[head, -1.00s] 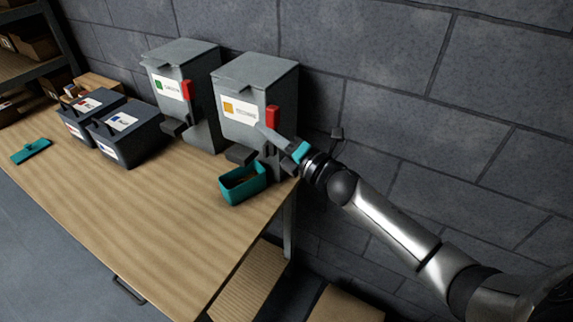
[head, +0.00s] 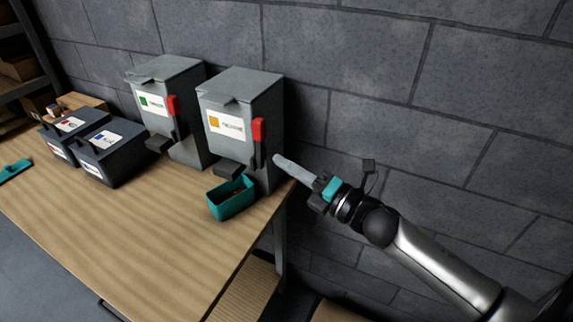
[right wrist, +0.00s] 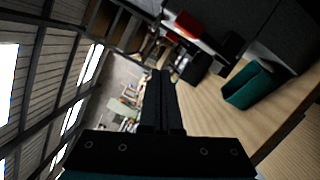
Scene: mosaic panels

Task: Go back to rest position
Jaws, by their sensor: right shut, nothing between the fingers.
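My right gripper (head: 279,160) is shut and empty. In the head view it is in the air to the right of the nearer grey dispenser (head: 243,107), apart from its red lever (head: 259,143). In the right wrist view the gripper's two dark fingers (right wrist: 165,75) lie together with nothing between them. My left gripper does not show in either view.
A teal bin (head: 232,199) with some contents stands below the nearer dispenser; it also shows in the right wrist view (right wrist: 249,87). A second grey dispenser (head: 166,102), two dark boxes (head: 109,168) and a teal lid (head: 14,171) are further left on the wooden table (head: 150,225). A block wall is behind.

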